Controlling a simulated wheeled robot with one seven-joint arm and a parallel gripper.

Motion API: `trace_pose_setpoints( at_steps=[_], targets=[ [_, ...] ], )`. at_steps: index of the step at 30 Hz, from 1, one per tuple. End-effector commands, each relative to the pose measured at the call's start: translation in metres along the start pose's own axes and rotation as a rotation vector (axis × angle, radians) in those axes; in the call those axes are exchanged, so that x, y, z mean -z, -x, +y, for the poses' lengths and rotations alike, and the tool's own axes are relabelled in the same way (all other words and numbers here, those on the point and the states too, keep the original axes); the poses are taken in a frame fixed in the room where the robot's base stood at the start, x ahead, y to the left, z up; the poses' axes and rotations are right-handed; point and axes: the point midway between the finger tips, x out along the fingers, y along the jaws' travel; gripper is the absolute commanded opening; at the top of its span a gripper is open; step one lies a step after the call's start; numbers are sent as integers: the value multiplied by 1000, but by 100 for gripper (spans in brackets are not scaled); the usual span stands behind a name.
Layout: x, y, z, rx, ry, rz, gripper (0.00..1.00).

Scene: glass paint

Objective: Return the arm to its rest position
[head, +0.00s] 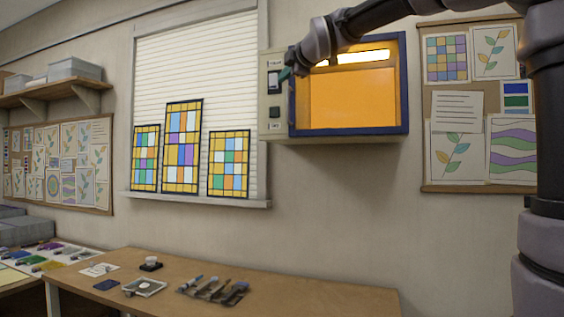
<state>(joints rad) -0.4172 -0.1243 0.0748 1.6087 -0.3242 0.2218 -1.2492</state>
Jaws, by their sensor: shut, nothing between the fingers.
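My arm reaches in from the right and crosses the top of the head view. My gripper (285,74) is at the control panel (270,95) of a wall-mounted lit box (404,90). Its teal fingertips look close together, with nothing seen in them. They overlap the area beside the panel's dark upper switch (273,82); I cannot tell whether they touch it. My wrist hides part of the box's top edge.
The lit box has a blue frame and glows orange inside. Three stained-glass panels (182,148) stand on the windowsill. Below, a wooden table (330,297) holds tools (212,290) and small items; its right part is clear. A pinboard (430,100) hangs right, partly behind my arm.

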Motion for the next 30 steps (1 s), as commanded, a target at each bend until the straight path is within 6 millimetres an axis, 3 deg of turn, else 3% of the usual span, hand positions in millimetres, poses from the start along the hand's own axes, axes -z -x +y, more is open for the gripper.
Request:
trace_pose_setpoints(
  at_steps=[4,8,12,18,24,27,30],
  targets=[
    [-6,4,-4,12,-27,-11,0],
    [-37,29,-32,77,-201,-79,0],
    [-88,85,-96,185,-571,-236,0],
    [-136,181,-207,278,-1176,-524,0],
    [-144,267,-310,282,-1713,-808,0],
    [-139,293,-344,269,-1895,-910,0],
    [-135,308,-364,258,-2002,-971,0]
  ],
)
